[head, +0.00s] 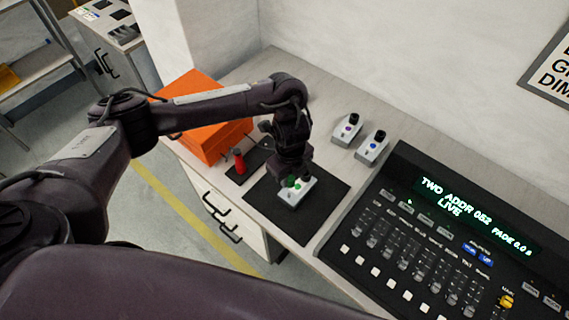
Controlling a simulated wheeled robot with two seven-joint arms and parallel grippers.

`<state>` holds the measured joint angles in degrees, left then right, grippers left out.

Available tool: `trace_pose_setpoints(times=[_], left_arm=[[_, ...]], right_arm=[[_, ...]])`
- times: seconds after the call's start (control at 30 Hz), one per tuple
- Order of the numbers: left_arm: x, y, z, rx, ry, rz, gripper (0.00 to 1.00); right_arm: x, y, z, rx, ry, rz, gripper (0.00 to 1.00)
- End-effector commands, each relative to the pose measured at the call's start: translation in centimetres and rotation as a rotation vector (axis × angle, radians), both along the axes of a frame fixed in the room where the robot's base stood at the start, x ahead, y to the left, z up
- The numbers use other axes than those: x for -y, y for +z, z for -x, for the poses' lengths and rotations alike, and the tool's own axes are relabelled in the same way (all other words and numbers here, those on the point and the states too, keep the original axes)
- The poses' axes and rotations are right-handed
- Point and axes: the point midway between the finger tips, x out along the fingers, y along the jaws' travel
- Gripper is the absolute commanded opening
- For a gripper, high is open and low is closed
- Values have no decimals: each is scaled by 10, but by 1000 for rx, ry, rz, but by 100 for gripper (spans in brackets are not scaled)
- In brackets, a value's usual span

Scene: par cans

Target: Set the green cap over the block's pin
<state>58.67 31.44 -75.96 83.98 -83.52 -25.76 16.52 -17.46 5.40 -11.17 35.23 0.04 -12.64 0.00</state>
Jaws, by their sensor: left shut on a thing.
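A small light-grey block (294,198) sits on a black mat on the bench. My left gripper (291,180) points down right over this block and is shut on a small green thing, which I take to be the green cap (290,182). A second green spot shows on the block's top, just right of the fingers. The fingers hide the pin, so I cannot tell whether the cap touches it or is above it. My right gripper is not in view.
Two similar grey blocks, one with a purple spot (346,131) and one with a blue spot (371,151), stand behind to the right. A red bottle-like thing (239,161) and an orange case (200,141) are left. A lighting console (450,225) fills the right.

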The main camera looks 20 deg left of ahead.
Motion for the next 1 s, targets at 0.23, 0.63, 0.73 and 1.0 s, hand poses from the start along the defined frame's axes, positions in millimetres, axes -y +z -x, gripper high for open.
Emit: trace_pose_setpoints(times=[0.23,0.63,0.73,1.0], left_arm=[[0,-10,0,0,-1,0,3],[0,-40,0,0,0,0,3],[0,-48,0,0,0,0,3],[0,-61,0,0,0,0,3]], right_arm=[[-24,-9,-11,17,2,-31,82],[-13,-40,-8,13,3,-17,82],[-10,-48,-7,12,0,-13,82],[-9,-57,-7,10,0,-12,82]])
